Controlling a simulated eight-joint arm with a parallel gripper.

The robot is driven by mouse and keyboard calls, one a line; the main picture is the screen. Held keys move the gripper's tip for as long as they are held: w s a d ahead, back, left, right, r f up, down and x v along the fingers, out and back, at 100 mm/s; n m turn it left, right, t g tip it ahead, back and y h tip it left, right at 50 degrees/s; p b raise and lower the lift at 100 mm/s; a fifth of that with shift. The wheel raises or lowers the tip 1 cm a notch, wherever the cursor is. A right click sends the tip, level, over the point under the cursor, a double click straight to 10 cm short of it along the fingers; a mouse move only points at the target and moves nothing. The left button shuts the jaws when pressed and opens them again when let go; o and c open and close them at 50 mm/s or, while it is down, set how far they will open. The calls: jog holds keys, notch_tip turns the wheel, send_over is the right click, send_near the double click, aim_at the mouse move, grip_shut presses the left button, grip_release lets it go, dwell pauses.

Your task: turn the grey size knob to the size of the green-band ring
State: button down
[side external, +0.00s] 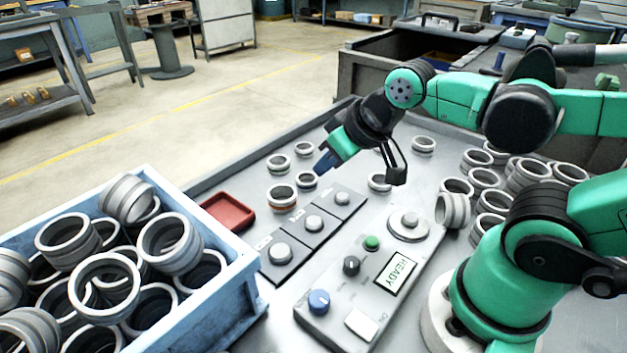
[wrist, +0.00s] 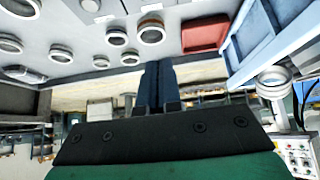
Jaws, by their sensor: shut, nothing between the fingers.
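A dark grey knob (side external: 351,265) stands on the grey control panel (side external: 330,285), between a blue knob (side external: 319,301) and a green button (side external: 371,242). Its label and pointer are too small to read. My gripper (side external: 324,168) is shut and empty above the far part of the table, well away from the panel. Its dark blue fingers also show in the wrist view (wrist: 152,88). A ring with an orange-brown band (side external: 282,197) stands on the table near it and also shows in the wrist view (wrist: 150,30).
A blue crate (side external: 215,307) full of rings is at the left, beside a red tray (side external: 228,212). A screen (side external: 395,275) reads READY. Several loose rings (side external: 485,178) crowd the right.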

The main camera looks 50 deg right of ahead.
dwell(0.3)
jog(key=c, duration=1.2)
grip_release()
jog(key=o, duration=0.6)
jog(key=s+a+f+m+g, duration=0.1)
jog(key=s+a+f+g, duration=0.1)
jog(key=shift+s+a+f+m+g, duration=0.1)
jog(key=shift+s+a+m+g, duration=0.05)
jog(key=shift+s+m+g, duration=0.2)
jog(key=shift+o, duration=0.2)
jog(key=m+g, duration=0.4)
jog(key=g, duration=0.1)
send_over(352, 261)
notch_tip(352, 261, down, 2)
jog(key=shift+f+n+t, duration=0.1)
jog(key=shift+n+t, duration=0.15)
jog(key=shift+f, duration=2.7)
grip_shut()
